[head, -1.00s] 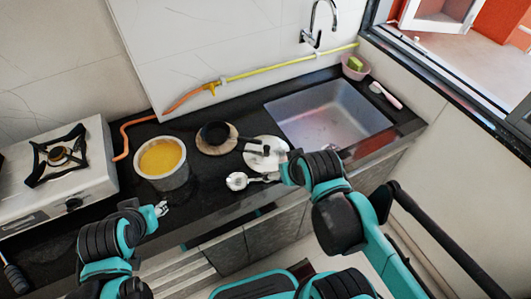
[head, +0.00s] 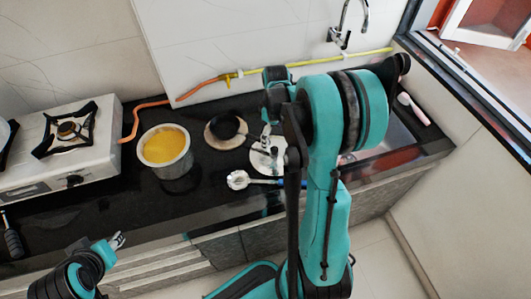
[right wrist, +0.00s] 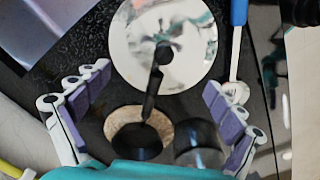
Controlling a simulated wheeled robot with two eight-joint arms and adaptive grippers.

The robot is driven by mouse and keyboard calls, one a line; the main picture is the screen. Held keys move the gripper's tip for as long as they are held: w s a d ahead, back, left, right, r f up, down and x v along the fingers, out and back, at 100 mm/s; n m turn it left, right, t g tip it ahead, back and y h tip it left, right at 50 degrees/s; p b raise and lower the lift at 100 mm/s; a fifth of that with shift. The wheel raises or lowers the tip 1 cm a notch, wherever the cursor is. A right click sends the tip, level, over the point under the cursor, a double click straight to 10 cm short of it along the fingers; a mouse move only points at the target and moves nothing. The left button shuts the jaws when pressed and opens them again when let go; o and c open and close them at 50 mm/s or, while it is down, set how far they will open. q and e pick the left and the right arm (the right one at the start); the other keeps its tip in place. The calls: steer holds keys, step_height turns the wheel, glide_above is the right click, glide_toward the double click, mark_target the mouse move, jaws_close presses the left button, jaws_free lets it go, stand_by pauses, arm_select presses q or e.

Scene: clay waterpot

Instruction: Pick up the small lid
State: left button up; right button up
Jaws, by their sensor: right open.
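The small lid (head: 258,160) appears as a shiny round disc lying flat on the dark counter, right of the small black pan. The right wrist view shows its reflective face (right wrist: 190,50) at the top middle, with a black knob near its middle. The pan's handle reaches towards the knob. My right gripper (head: 270,143) is over the lid, partly covering it in the head view. In the right wrist view its fingers (right wrist: 157,80) are spread wide and empty, pointing down at the lid. My left gripper (head: 118,240) is low left, off the counter's front; its opening is unclear.
The small black pan (head: 224,126) sits on a round wooden board. A pot of yellow liquid (head: 165,150) stands left, near the stove (head: 75,140). A skimmer (head: 238,180) with a blue handle lies in front of the lid. The sink (head: 385,140) is right, partly hidden by my arm.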

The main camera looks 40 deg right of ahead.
mark_target(274, 149)
steer(key=shift+s+a+f+b, duration=0.1)
steer(key=shift+a+f+b, duration=0.1)
steer(key=shift+f, duration=0.3)
steer(key=shift+s+a+f+b, duration=0.1)
steer(key=shift+f+b, duration=0.05)
steer(key=shift+f, duration=0.35)
steer(key=f+b, duration=0.1)
steer(key=f, duration=0.2)
steer(key=f+b, duration=0.1)
steer(key=f, duration=0.1)
steer(key=shift+s+d+b, duration=0.3)
steer(key=shift+s, duration=0.05)
steer(key=c, duration=0.3)
steer(key=shift+a, duration=0.1)
jaws_close()
